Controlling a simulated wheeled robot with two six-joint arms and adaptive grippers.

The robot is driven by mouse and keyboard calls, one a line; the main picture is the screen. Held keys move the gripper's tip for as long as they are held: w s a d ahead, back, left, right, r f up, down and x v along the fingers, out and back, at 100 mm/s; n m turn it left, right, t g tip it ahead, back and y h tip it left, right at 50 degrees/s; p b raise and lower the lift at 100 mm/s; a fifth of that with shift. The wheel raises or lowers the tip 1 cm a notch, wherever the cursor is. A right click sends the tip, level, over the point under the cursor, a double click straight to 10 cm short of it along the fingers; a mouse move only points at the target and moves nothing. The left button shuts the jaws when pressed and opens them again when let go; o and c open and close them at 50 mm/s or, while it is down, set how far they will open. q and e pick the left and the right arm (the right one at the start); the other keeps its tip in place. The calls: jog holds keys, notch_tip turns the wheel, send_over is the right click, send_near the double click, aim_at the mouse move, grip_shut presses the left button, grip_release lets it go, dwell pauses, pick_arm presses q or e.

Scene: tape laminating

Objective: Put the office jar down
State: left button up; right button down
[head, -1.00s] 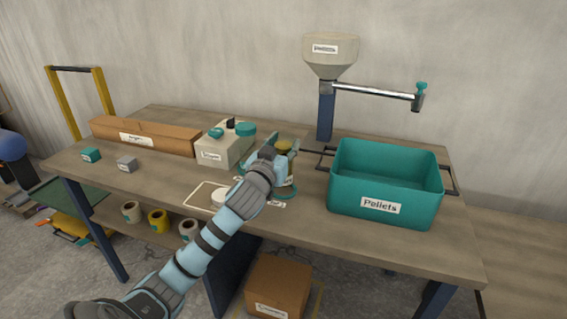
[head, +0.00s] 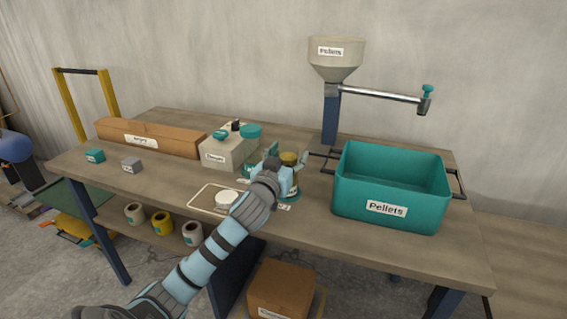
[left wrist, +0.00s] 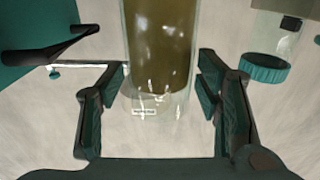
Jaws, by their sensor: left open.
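The clear jar with brownish-yellow contents (left wrist: 160,45) fills the middle of the left wrist view, with a small white label low on it. In the head view it (head: 289,160) shows just behind and right of my left gripper (head: 280,174). The left gripper is open, with one finger on each side of the jar in the left wrist view (left wrist: 163,85). I cannot tell whether either finger touches it. The jar's base is partly hidden by the gripper in the head view. My right gripper is not in view.
The teal pellets bin (head: 390,208) stands right of the jar. A beige box (head: 226,153) stands left, and a white round item (head: 227,198) lies in front of it on an outlined patch. A funnel (head: 336,58) rises behind. The table's front right (head: 340,247) is clear.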

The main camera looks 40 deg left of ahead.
pick_arm(q)
jog(key=p+v, duration=0.2)
jog(key=v, duration=1)
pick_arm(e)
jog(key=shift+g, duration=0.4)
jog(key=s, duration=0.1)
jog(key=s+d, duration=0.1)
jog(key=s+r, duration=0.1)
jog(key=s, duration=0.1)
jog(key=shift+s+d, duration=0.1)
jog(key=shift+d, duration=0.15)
pick_arm(q)
jog(key=shift+w, duration=0.1)
